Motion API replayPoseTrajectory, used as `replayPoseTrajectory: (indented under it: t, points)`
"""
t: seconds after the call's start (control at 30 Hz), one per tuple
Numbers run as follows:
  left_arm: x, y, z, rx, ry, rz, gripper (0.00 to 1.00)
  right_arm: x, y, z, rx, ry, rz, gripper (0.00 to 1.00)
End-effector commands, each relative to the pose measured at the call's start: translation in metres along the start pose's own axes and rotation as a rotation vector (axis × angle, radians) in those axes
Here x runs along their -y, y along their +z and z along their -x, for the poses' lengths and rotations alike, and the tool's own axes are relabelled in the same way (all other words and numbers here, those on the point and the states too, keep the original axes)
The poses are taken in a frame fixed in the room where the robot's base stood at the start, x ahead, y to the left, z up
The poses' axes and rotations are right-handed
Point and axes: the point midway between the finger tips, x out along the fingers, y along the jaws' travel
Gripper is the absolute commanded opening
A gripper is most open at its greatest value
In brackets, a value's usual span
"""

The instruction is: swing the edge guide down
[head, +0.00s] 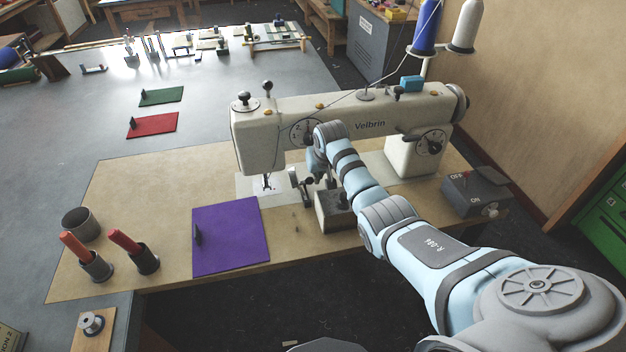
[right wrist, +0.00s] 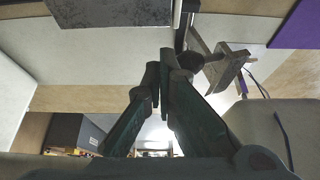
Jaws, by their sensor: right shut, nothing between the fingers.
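The cream sewing machine (head: 345,118) stands on a tan board. A small dark metal piece, which looks like the edge guide (head: 304,188), stands on its bed just right of the needle area (head: 266,182). In the right wrist view a dark rod and bracket (right wrist: 227,67) show just beyond and right of my fingertips. They look apart from the fingers, and I cannot tell the guide's exact angle. My right gripper (right wrist: 159,76) is shut and empty. In the head view it is largely hidden behind my arm, beside the guide. My left gripper is out of view.
A dark grey block (head: 332,212) sits in front of the bed, close to my right arm. Holders with red and orange sticks (head: 127,241) stand further left. A control box (head: 476,191) is at right. The grey table behind-left has free room.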

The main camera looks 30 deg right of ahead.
Motion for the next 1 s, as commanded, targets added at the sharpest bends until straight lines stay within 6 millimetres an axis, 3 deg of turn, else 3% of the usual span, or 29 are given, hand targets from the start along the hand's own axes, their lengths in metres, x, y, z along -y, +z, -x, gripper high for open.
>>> replayPoseTrajectory:
  t: [1.0]
  points:
    - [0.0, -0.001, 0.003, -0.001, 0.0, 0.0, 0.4, 0.024, -0.001, 0.001, 0.0, 0.001, 0.0, 0.0]
